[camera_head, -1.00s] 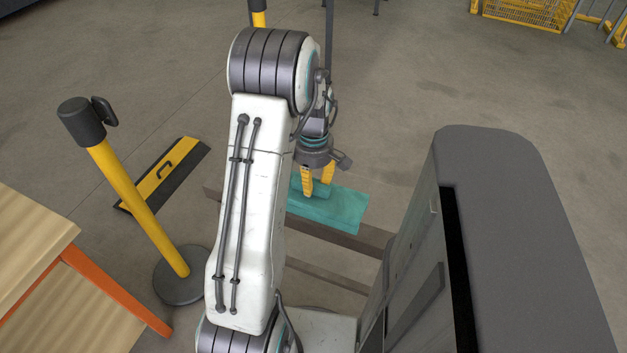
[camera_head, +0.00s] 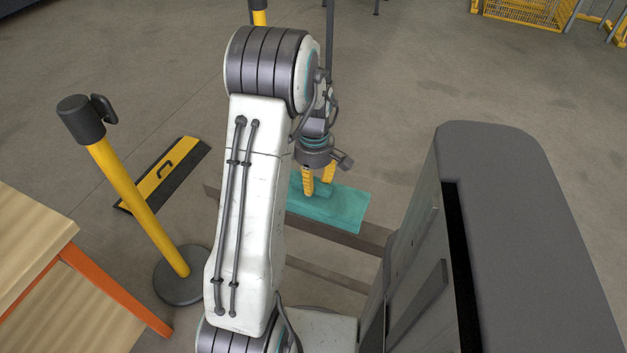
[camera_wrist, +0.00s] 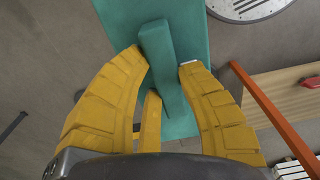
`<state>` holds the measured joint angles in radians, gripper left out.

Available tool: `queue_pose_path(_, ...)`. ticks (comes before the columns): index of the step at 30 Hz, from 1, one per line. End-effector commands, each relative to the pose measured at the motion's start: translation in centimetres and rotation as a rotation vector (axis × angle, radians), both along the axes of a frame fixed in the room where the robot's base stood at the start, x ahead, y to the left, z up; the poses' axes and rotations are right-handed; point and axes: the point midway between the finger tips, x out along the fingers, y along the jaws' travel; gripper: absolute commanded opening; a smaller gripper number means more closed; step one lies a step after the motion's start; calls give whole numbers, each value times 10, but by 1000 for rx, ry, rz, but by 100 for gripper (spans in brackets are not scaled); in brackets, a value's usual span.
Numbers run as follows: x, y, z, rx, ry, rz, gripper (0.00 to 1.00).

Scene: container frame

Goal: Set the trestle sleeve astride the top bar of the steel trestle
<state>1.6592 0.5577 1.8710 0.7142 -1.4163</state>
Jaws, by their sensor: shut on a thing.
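The trestle sleeve (camera_head: 341,211) is a teal piece with a raised ridge along its top; it also shows in the wrist view (camera_wrist: 193,30). My gripper (camera_head: 318,182) is shut on that ridge, with yellow fingers on either side of it in the wrist view (camera_wrist: 165,62). The steel trestle's top bar (camera_head: 352,239) is a dark brown rail. In the head view the sleeve overlaps the bar's line, and the bar shows just below its near edge. I cannot tell whether they touch. My arm hides the sleeve's left end.
A yellow post (camera_head: 137,205) on a round base stands left, beside a wooden-topped table (camera_head: 30,240) with orange framing. A yellow-and-black ramp (camera_head: 165,172) lies on the floor behind the post. A lower trestle rail (camera_head: 335,276) shows below the bar. Floor beyond the sleeve is open.

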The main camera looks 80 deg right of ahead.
Motion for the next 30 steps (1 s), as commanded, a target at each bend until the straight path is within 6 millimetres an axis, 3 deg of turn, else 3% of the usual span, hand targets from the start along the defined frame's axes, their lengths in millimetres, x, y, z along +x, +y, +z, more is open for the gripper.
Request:
queue_pose_path(15, 0, 0, -33, 1, 0, 0, 0)
queue_pose_path(30, 0, 0, -37, 0, 0, 0, 0)
